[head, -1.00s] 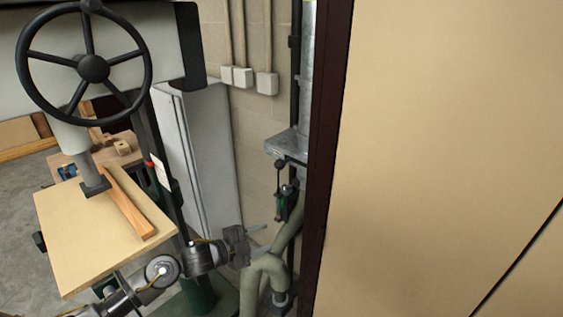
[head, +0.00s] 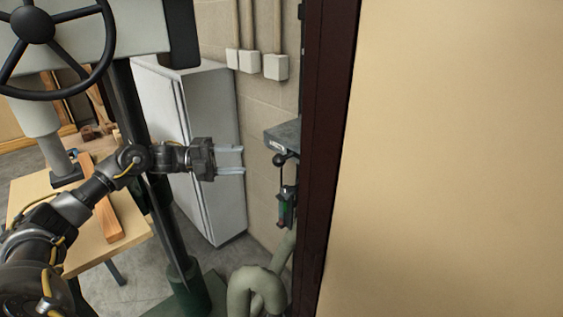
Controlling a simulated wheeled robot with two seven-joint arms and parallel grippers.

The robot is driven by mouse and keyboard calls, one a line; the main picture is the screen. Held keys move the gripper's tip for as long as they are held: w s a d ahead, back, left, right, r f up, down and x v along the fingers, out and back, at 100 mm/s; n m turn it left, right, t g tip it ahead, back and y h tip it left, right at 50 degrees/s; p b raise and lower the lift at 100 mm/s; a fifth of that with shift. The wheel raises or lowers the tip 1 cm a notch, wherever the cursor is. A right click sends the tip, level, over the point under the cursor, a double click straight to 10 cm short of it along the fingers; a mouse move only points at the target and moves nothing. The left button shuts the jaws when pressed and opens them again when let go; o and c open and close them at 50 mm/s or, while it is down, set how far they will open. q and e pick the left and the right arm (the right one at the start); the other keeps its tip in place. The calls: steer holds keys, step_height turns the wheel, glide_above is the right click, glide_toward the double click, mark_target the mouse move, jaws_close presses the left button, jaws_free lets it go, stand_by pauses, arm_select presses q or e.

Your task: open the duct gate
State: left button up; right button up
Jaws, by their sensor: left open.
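The duct gate (head: 282,136) is a grey metal plate on the duct by the wall, partly hidden behind a dark upright edge. A dark lever with a round black knob (head: 279,160) hangs just below it, beside a small part with green and red on it (head: 284,212). My left gripper (head: 243,161) is open and empty, its two pale fingers pointing right toward the knob. In the picture a gap separates the fingertips from the knob. My right gripper is not in view.
A large tan panel (head: 450,150) with a dark edge (head: 325,150) fills the right side. A drill press with a handwheel (head: 33,25) and wooden table (head: 85,249) stands left. A grey cabinet (head: 190,120) is behind my arm. A bent hose (head: 255,285) is below.

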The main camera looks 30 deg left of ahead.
mark_target(280, 158)
arm_select(q)
steer(key=p+x, duration=0.2)
steer(key=x, duration=0.3)
steer(key=p+x, duration=0.2)
steer(key=x, duration=0.3)
steer(key=shift+w+d+r, duration=0.15)
steer(key=shift+d+r, duration=0.05)
steer(key=shift+d, duration=0.2)
steer(key=shift+w+d+f, duration=0.2)
steer(key=shift+w+d, duration=0.05)
steer(key=shift+d, duration=0.15)
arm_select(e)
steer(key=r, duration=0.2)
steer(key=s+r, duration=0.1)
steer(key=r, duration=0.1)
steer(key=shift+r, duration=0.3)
arm_select(q)
jaws_close()
steer(key=shift+d, duration=0.1)
